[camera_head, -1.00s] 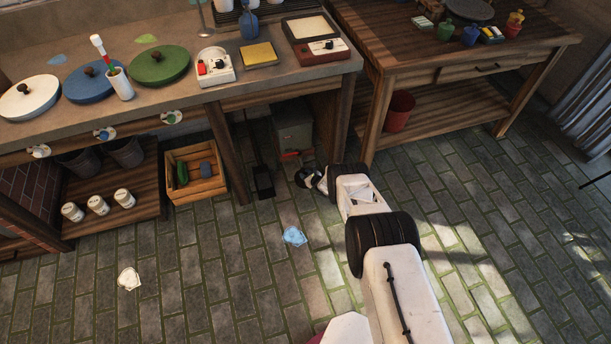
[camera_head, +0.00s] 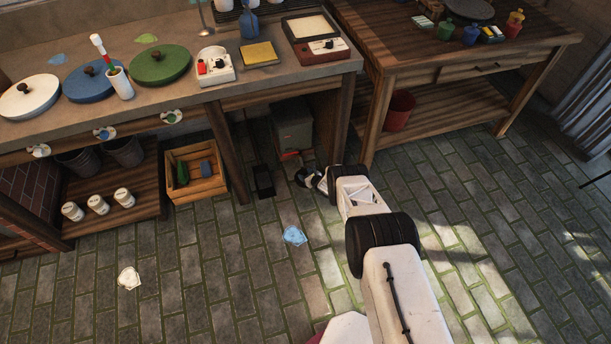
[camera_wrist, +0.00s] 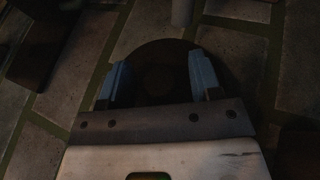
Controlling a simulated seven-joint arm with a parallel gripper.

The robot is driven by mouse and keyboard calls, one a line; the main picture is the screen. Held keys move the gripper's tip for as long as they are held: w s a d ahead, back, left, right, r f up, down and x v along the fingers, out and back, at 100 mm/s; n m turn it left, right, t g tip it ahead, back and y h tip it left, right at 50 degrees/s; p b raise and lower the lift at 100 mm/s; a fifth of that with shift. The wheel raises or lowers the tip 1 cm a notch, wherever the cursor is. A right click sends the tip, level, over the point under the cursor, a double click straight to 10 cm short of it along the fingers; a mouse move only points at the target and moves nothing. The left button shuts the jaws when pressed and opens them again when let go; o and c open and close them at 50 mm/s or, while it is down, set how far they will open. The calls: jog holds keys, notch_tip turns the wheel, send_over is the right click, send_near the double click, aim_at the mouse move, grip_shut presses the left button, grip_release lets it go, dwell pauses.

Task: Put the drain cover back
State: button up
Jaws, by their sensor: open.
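In the wrist view my gripper (camera_wrist: 159,66) is open, with its two blue-grey fingers spread apart. A dark round disc shape (camera_wrist: 157,48) lies below and between the fingers on the paved floor. It is too dark to tell whether this is the drain cover or the open drain, or whether the fingers touch it. In the head view my gripper (camera_head: 303,177) is low by the floor near the table legs, mostly dark and partly hidden. No drain cover shows clearly there.
A grey box (camera_head: 292,126) stands under the table behind my gripper. A dark dustpan-like thing (camera_head: 263,181) and a wooden crate (camera_head: 196,172) are to the left. A blue splash (camera_head: 294,236) marks the floor. A red bucket (camera_head: 399,111) stands on the right shelf.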

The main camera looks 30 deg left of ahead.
jog(key=shift+r, duration=0.1)
jog(key=shift+r, duration=0.25)
jog(key=shift+v, duration=6)
jog(key=shift+s+f, duration=0.1)
